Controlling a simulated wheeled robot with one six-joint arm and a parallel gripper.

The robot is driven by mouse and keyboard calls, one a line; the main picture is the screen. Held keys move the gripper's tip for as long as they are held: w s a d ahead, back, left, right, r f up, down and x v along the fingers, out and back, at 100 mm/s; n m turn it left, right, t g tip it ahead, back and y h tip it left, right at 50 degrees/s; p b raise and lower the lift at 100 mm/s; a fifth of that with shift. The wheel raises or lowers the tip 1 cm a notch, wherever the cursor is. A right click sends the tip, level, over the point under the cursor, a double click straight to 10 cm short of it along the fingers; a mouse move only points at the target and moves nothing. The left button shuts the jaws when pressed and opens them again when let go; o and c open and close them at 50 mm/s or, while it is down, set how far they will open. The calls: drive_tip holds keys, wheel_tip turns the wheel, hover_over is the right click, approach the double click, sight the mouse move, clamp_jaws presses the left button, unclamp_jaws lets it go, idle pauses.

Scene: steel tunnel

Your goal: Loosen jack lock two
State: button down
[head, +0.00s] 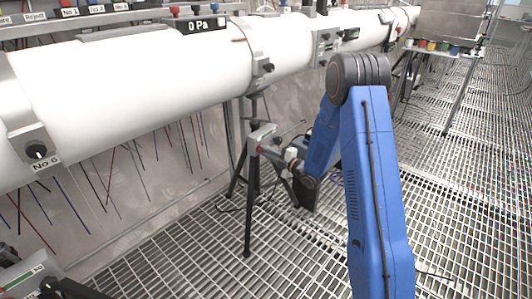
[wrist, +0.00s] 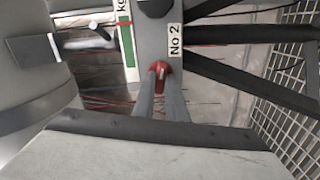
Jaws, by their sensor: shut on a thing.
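In the wrist view, the red jack lock (wrist: 160,70) sits on a grey jack body beside a "No 2" label (wrist: 175,40). My gripper (wrist: 161,88) is shut on this red lock, with its two grey fingers on either side of it. In the head view, the jack is a black tripod (head: 248,215) with a grey head (head: 262,134) under the white pipe. My gripper (head: 272,153) reaches it from the right, just below the grey head. The lock is too small to make out clearly there.
The long white pipe (head: 130,85) runs above the jack, with a "0 Pa" display (head: 203,24) and clamps with black knobs. Thin coloured rods hang behind. Open grating floor (head: 470,190) lies to the right. Tripod legs and wire mesh are close in the wrist view.

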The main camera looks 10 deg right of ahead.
drive_tip(key=shift+s+f+n, duration=0.1)
drive_tip(key=shift+f+n, duration=0.05)
drive_tip(key=shift+n, duration=1.05)
drive_tip(key=c, duration=1.8)
unclamp_jaws()
drive_tip(key=v, duration=1.7)
drive_tip(key=shift+s, duration=0.15)
drive_tip(key=shift+d, duration=0.1)
